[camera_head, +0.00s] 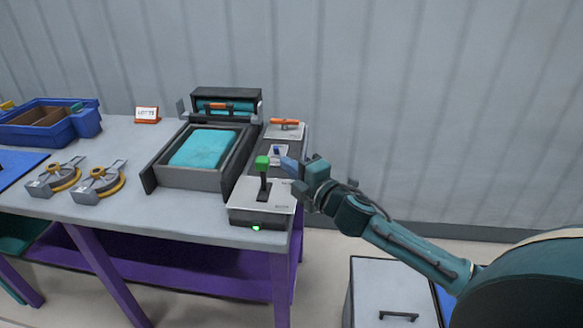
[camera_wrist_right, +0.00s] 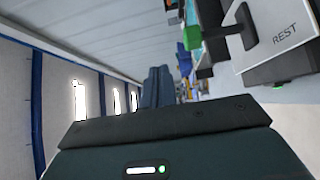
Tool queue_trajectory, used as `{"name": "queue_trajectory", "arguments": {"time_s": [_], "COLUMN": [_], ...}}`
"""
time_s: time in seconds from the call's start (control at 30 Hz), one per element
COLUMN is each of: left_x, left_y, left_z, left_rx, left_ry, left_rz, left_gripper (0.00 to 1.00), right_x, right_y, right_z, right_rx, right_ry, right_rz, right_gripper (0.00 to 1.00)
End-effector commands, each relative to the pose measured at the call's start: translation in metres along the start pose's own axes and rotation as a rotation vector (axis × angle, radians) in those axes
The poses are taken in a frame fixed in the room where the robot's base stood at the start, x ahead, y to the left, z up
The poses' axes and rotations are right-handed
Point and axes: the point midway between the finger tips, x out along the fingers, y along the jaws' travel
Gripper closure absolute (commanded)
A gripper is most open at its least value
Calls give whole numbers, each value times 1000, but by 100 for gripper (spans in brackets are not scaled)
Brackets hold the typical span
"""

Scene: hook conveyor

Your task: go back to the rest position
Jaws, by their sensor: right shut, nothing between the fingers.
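My right arm reaches in from the right in the head view. Its gripper (camera_head: 288,164) is shut and empty, in the air at the right end of the table, close to the green-topped lever (camera_head: 263,166). In the right wrist view the shut fingers (camera_wrist_right: 158,88) show with nothing between them. The lever stands upright on a grey box (camera_head: 257,214) with a small green light. In the right wrist view, the plate of this box reads REST (camera_wrist_right: 285,33). I cannot tell whether the gripper touches anything. My left gripper is not in view.
The table (camera_head: 150,213) holds a tray with a turquoise block (camera_head: 203,148), an orange-handled plate (camera_head: 285,130), two hook-like parts (camera_head: 100,182) and a blue bin (camera_head: 45,122). A white cabinet (camera_head: 393,290) stands on the floor below my right arm. A grey wall is behind.

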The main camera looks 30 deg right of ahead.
Motion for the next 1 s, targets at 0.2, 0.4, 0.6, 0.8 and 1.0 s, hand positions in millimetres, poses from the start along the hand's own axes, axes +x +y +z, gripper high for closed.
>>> {"name": "queue_trajectory", "arguments": {"time_s": [0.2,0.4,0.6,0.8,1.0], "left_x": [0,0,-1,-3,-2], "left_y": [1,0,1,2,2], "left_z": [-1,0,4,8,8], "left_rx": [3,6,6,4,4], "left_ry": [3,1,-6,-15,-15], "left_rz": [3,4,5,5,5], "left_gripper": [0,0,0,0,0], "right_x": [-6,-6,-6,-22,-90], "right_y": [2,2,2,-41,-148], "right_z": [0,0,0,-20,-79], "right_rx": [0,0,1,165,682], "right_ry": [1,1,1,3,-67], "right_rz": [0,0,0,-76,-297], "right_gripper": [100,100,100,100,100]}}
